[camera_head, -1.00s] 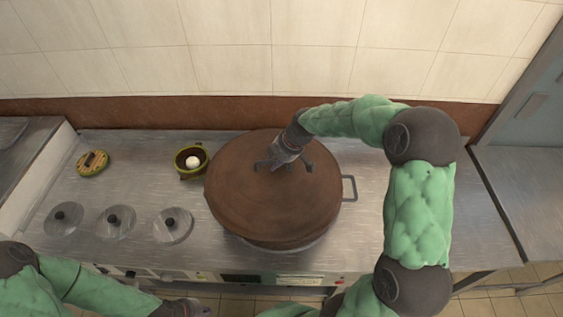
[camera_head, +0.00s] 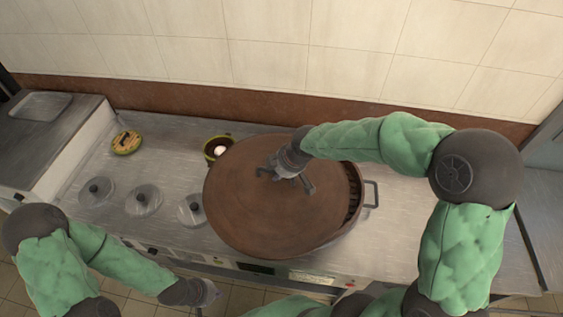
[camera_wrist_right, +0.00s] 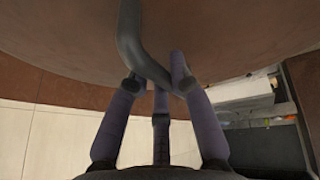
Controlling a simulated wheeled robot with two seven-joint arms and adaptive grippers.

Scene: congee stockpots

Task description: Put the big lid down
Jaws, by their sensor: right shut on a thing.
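The big lid (camera_head: 270,205) is a wide brown disc. It sits off-centre to the left over the large stockpot (camera_head: 354,195), whose dark inside shows as a crescent at the right. Whether the lid touches the rim cannot be told. My right gripper (camera_head: 287,168) is shut on the lid's dark handle. The right wrist view shows its fingers (camera_wrist_right: 158,85) around the bent handle bar (camera_wrist_right: 135,45), with the lid's brown surface (camera_wrist_right: 230,30) beyond. My left gripper (camera_head: 207,293) is at the counter's front, away from the lid; its finger opening is unclear.
A small pot (camera_head: 211,145) with a white egg-like thing is partly covered by the lid's left edge. Several small lids with dark knobs, one here (camera_head: 143,200), lie front left. A green-rimmed round item (camera_head: 126,143) lies behind them. Bare steel counter (camera_head: 165,160) shows between.

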